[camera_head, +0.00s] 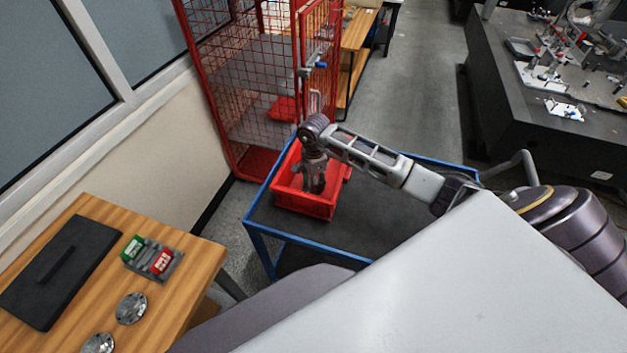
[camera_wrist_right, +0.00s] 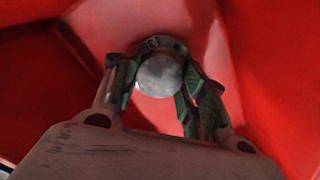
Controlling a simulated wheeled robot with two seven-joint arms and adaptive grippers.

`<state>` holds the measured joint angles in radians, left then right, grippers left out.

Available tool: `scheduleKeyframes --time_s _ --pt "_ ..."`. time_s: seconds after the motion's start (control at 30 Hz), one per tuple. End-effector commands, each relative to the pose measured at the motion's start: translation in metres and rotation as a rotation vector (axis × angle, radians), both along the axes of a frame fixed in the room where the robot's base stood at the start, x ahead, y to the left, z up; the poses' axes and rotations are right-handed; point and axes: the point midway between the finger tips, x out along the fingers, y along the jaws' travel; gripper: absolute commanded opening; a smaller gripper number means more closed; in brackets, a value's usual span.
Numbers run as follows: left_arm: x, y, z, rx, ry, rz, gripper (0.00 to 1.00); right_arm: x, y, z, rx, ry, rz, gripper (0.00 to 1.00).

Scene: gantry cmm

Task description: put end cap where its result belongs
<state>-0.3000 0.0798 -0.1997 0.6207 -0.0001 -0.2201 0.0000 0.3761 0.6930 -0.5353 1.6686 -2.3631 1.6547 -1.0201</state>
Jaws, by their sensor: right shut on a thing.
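My right gripper (camera_head: 314,182) reaches down into a red bin (camera_head: 318,207) on a blue-edged cart. In the right wrist view, its fingers (camera_wrist_right: 165,90) are shut on a round grey metal part, which looks like the end cap (camera_wrist_right: 158,76). Red bin walls surround it there. I cannot tell whether the part touches the bin floor. In the head view the gripper hides the part. A grey holder (camera_head: 150,262) with a green block (camera_head: 132,247) and a red block (camera_head: 162,261) sits on the wooden table. My left gripper is out of view.
The cart (camera_head: 375,215) has a clear dark top right of the bin. A red mesh cage (camera_head: 250,90) stands behind it with its door open. Two round metal parts (camera_head: 131,308) and a black plate (camera_head: 60,270) lie on the wooden table (camera_head: 190,290).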

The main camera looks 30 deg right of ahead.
Motion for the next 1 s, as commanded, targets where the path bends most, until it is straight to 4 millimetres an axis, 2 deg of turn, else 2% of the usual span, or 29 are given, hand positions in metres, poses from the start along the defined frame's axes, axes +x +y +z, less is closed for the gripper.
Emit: scheduleKeyframes --time_s 0.13,0.17,0.33,0.87,1.0 --pt "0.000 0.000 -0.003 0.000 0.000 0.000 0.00 0.000 0.000 -0.003 0.000 -0.001 0.000 0.13" --pt "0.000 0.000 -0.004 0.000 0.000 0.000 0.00 0.000 0.000 -0.003 0.000 0.000 0.000 0.44" --pt "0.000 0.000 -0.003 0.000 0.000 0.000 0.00 0.000 0.000 -0.003 0.000 0.000 0.000 0.64" --pt "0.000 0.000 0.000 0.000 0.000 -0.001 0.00 0.000 0.000 0.001 0.001 0.000 0.000 0.64" --pt "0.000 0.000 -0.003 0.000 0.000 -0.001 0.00 0.001 0.000 0.012 0.000 -0.003 0.001 0.64"
